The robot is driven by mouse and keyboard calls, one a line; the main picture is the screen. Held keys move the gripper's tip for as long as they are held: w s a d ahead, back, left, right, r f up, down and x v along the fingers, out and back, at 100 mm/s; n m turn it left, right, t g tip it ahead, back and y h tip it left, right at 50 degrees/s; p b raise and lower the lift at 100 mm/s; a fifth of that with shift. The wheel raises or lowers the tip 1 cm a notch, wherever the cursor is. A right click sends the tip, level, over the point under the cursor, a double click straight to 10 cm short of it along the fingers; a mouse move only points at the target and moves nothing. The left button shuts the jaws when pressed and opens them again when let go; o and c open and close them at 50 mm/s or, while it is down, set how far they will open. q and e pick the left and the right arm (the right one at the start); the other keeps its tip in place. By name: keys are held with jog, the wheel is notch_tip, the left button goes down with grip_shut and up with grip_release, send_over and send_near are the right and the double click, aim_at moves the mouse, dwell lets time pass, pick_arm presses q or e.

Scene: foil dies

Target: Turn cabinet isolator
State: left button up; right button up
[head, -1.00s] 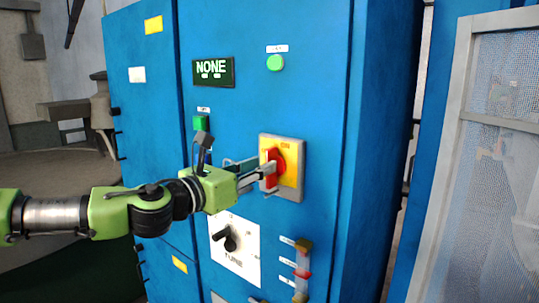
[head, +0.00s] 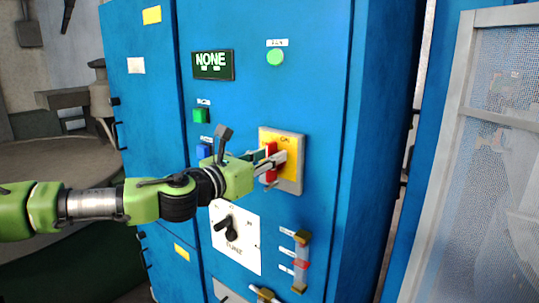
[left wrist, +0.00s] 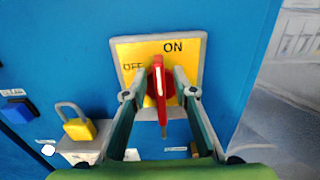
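The cabinet isolator is a red handle (head: 271,150) on a yellow plate with a grey surround (head: 299,178), set on the blue cabinet front. In the left wrist view the red handle (left wrist: 160,90) stands nearly upright, its top between the OFF and ON labels and closer to ON. My left gripper (head: 276,165) is at the handle. In the left wrist view its two fingers (left wrist: 160,92) straddle the handle, one on each side, with visible gaps. In the head view the fingers partly hide the handle. My right gripper is not in view.
A black rotary knob on a white plate (head: 248,245) sits below the left arm. Green and blue buttons (head: 201,116) and a NONE display (head: 213,65) are to the left. A yellow padlock (left wrist: 80,129) is near the left finger. A mesh panel (head: 500,130) stands at right.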

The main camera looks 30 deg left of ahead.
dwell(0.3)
pick_arm(q)
grip_shut()
jog(key=shift+n, duration=0.3)
jog(key=n, duration=0.1)
jog(key=n+b, duration=0.1)
jog(key=shift+a+n, duration=0.25)
jog(key=shift+n, duration=0.15)
jog(key=n, duration=0.1)
jog(key=n+b, duration=0.1)
jog(key=n, duration=0.1)
jog(key=shift+a+f+n, duration=0.15)
jog(key=shift+a+n, duration=0.15)
jog(key=n, duration=0.3)
jog(key=f+n+b, duration=0.1)
jog(key=n, duration=0.3)
jog(key=n+b, duration=0.1)
jog(key=n, duration=0.3)
jog(key=shift+w+a+f, duration=0.1)
jog(key=shift+a+f, duration=0.15)
jog(key=shift+a, duration=0.1)
